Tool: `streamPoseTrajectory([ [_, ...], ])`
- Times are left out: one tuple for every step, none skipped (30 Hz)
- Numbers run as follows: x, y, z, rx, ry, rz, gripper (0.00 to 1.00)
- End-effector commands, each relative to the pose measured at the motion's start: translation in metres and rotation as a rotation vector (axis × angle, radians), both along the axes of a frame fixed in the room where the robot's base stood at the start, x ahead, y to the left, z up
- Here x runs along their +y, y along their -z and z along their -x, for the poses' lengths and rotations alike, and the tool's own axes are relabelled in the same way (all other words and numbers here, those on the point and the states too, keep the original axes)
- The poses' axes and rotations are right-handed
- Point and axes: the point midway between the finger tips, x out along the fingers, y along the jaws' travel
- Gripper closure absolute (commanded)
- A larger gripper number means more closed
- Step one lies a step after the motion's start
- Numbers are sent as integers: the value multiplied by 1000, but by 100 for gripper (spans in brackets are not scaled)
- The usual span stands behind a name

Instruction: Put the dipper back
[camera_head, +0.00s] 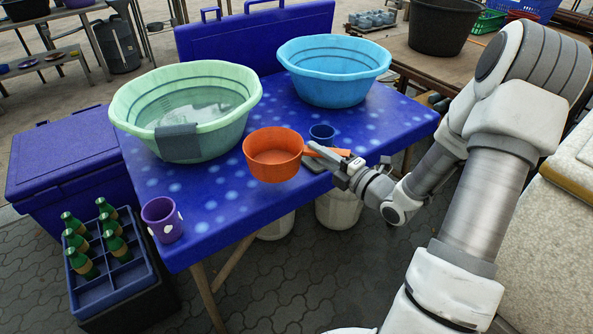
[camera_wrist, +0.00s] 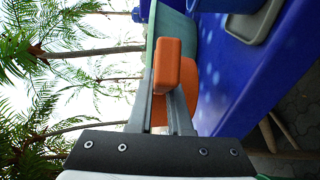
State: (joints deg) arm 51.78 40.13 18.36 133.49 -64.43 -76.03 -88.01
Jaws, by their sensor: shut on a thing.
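The orange dipper (camera_head: 272,155) is held level, its bowl over the right part of the blue spotted table (camera_head: 215,200), to the right of the green basin (camera_head: 185,110). My gripper (camera_head: 325,152) is shut on the dipper's handle from the right. In the wrist view the handle's orange end (camera_wrist: 176,66) sits between the fingers (camera_wrist: 168,105), and part of the bowl shows behind them. The green basin holds clear water and has a grey patch on its front rim. The dipper appears to be above the tabletop, but the gap is hard to judge.
A small blue cup (camera_head: 321,134) and a grey tray (camera_head: 316,165) are close by my gripper. A blue basin (camera_head: 334,70) stands at the back right. A purple cup (camera_head: 162,219) stands at the front left. A bottle crate (camera_head: 110,275) is left of the table.

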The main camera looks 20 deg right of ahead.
Motion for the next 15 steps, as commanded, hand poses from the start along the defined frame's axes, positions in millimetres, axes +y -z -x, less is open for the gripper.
streamPoseTrajectory([
  [8,10,-9,-1,-4,-2,100],
  [12,13,-14,0,-4,-2,100],
  [17,17,-19,0,-4,-2,100],
  [19,19,-23,-1,-3,-2,100],
  [21,21,-26,-2,-2,-1,100],
  [24,24,-29,-2,-2,-1,100],
  [26,25,-31,-1,-2,0,100],
  [27,26,-33,-1,-1,0,100],
  [28,27,-34,-1,0,0,100],
  [28,28,-35,0,0,0,100],
  [28,30,-35,0,0,0,100],
  [28,33,-35,0,1,0,100],
  [28,37,-35,0,1,-1,100],
  [28,41,-35,0,1,-1,100],
  [28,47,-35,1,1,-2,100],
])
